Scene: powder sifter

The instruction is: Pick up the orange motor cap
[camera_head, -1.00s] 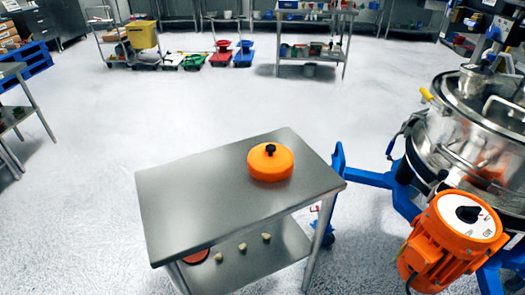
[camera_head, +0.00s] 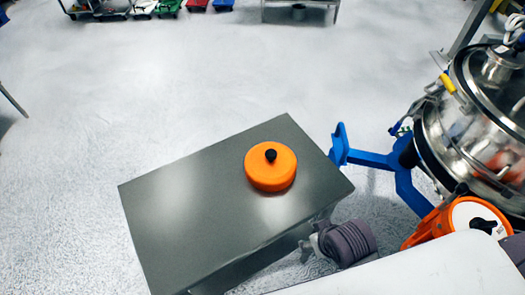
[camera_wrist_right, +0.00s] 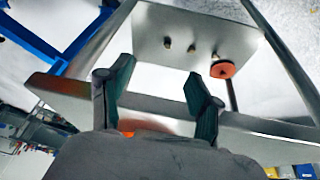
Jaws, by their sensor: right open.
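The orange motor cap (camera_head: 270,168) is a round disc with a black knob. It sits on the grey metal table (camera_head: 190,205), toward its far right part. My right gripper (camera_head: 312,243) is partly seen beside the table's right edge, below and right of the cap and apart from it. In the right wrist view, which looks upside down, its two fingers (camera_wrist_right: 160,78) are open and empty, facing the table edge. A small orange patch (camera_wrist_right: 127,133) shows low there, mostly hidden; I cannot tell if it is the cap. My left gripper is out of view.
The steel sifter (camera_head: 480,120) with blue legs (camera_head: 375,160) and an orange motor (camera_head: 440,222) stands right of the table. A red-orange disc (camera_wrist_right: 222,68) and small pieces lie on the table's lower shelf. The floor to the left is clear.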

